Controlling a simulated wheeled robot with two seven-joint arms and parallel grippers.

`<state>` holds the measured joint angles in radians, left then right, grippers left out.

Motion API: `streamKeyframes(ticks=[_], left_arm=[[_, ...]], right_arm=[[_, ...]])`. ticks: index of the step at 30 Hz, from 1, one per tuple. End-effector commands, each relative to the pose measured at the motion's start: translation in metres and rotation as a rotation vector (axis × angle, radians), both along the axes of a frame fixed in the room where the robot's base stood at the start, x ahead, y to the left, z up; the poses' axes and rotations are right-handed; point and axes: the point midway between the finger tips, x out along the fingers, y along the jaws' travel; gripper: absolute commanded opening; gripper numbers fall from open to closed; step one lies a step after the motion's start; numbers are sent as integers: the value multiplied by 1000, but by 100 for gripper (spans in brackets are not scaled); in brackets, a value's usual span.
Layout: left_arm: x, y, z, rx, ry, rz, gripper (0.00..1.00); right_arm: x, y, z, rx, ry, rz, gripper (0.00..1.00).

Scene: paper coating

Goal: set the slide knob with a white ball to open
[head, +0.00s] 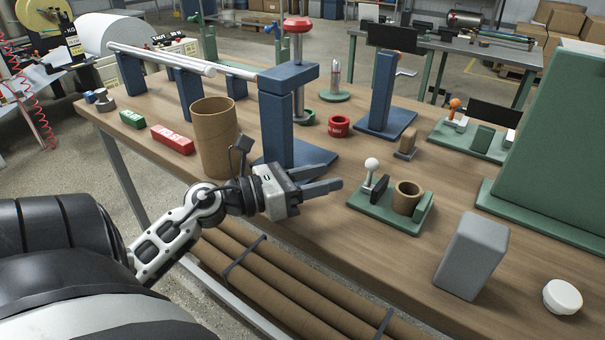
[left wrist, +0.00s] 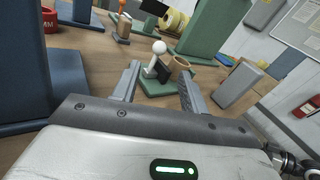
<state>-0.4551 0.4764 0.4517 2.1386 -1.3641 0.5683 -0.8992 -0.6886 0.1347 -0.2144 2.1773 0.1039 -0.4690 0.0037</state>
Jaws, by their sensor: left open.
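The slide knob with a white ball (head: 371,165) stands on a small green base (head: 391,214) near the table's front edge. On that base, a dark block stands beside the knob and a brown ring (head: 407,196) sits to its right. My left gripper (head: 338,176) is open and empty, just left of the knob in the head view. In the left wrist view, the white ball (left wrist: 159,47) shows beyond and between the open fingertips (left wrist: 160,75), apart from them. My right gripper is not in view.
A blue press stand (head: 283,120) and a cardboard tube (head: 214,138) stand behind my left gripper. A grey block (head: 471,256) and a white round cap (head: 562,296) are to the right. A similar green base with an orange-ball knob (head: 455,104) is farther back.

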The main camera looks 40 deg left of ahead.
Motion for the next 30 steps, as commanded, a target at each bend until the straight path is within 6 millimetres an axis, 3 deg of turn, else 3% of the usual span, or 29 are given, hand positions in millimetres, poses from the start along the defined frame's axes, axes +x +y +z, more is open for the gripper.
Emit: streamKeyframes(ticks=[3,9,30], left_arm=[[-17,8,-2,0,2,2,44],[-29,13,0,1,0,0,44],[-29,13,0,0,0,0,44]], right_arm=[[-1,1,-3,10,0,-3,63],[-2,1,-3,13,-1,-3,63],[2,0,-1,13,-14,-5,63]])
